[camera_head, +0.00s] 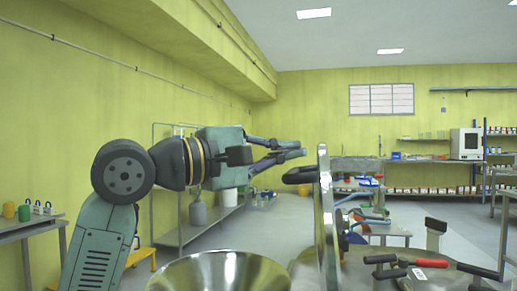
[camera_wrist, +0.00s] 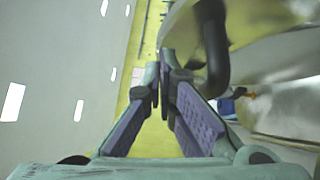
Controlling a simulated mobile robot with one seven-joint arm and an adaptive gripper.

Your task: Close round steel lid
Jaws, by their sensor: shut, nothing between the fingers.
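The round steel lid (camera_head: 326,220) stands upright, edge-on, in the head view, at the right of the open steel bowl-like mouth (camera_head: 222,272). A dark handle (camera_head: 301,175) sticks out from the lid's left side near its top. My gripper (camera_head: 304,149) is left of and slightly above the handle, pointing right, with its fingers together and empty. In the wrist view my gripper (camera_wrist: 163,98) has its fingertips close together. The dark handle (camera_wrist: 213,45) is to their right, with the pale blurred lid (camera_wrist: 275,45) behind it. I see no contact with the lid.
Red and black clamp handles (camera_head: 403,268) lie on the steel top at the right. A steel rack (camera_head: 190,230) stands by the left wall, and a small table (camera_head: 32,226) with colored jars is at far left. Open floor lies behind the arm.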

